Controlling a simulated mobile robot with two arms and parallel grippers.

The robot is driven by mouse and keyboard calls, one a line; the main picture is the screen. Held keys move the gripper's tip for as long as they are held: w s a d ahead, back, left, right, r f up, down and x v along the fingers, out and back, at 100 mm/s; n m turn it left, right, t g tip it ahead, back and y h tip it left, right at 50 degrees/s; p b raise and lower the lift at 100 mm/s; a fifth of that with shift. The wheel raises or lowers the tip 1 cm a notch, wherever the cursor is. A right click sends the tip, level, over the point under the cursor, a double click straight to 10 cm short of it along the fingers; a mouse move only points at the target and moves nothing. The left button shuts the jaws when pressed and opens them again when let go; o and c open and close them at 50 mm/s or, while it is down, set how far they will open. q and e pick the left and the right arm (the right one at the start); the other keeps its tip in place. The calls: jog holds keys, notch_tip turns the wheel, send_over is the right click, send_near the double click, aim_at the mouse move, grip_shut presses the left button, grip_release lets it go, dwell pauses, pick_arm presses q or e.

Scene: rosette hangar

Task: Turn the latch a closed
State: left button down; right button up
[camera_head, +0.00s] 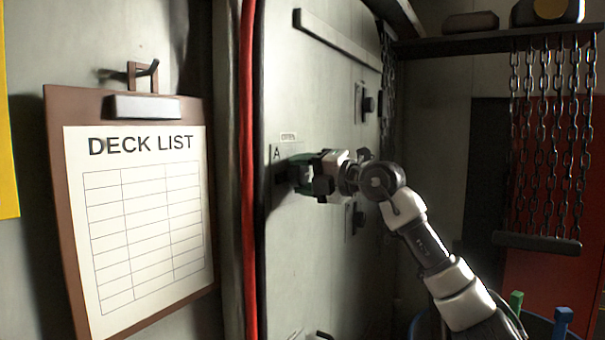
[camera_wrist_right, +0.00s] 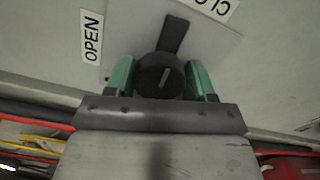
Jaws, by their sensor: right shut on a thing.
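Latch A is on the grey panel, below a small label and beside the letter A (camera_head: 277,153). In the right wrist view it is a dark round knob (camera_wrist_right: 150,83) with a flat dark lever (camera_wrist_right: 173,35) pointing up and slightly right. My right gripper (camera_head: 297,173) is shut on the knob, with one green finger on each side. In the head view the gripper mostly hides the latch. My left gripper is not in view.
Other dark latches (camera_head: 368,104) sit further along the grey panel (camera_head: 320,80). A red pipe (camera_head: 248,200) runs vertically left of it. A clipboard headed DECK LIST (camera_head: 140,220) hangs at left. Chains (camera_head: 550,140) hang at right under a shelf (camera_head: 480,45).

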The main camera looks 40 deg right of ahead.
jog(key=shift+m, duration=0.7)
jog(key=o, duration=0.9)
jog(key=shift+d, duration=0.1)
jog(key=shift+s, duration=0.15)
jog(key=shift+s+d+f+b, duration=0.1)
jog(key=shift+s+f+b, duration=0.05)
jog(key=shift+s+b, duration=0.15)
jog(key=b+v, duration=0.5)
jog(key=v, duration=0.5)
jog(key=shift+b, duration=0.4)
